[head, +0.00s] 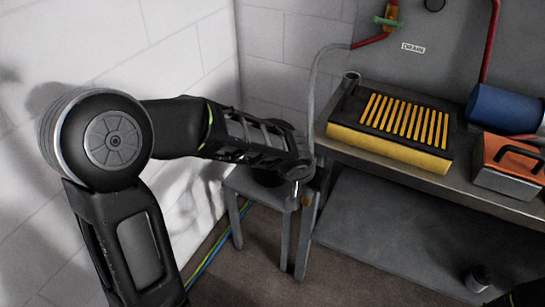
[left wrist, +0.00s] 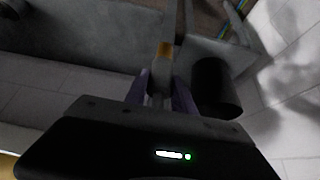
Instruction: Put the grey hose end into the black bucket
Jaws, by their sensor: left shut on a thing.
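The grey hose (head: 314,85) hangs from a red pipe on the back wall panel down to my left gripper (head: 298,184). In the left wrist view, my left gripper (left wrist: 162,92) is shut on the grey hose end (left wrist: 160,70), which has an orange-brown tip (left wrist: 166,49). The black bucket (head: 267,178) stands on a grey stool and is mostly hidden behind my arm in the head view. In the left wrist view the bucket (left wrist: 214,85) is right of the fingers, and the hose end appears beside it, not in it. My right gripper is not in view.
The stool (head: 237,185) stands left of a metal workbench (head: 470,187). On the bench are a yellow-and-black slatted box (head: 390,150), an orange-and-grey toolbox (head: 510,180) and a blue cylinder (head: 503,108). White block walls are close on the left.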

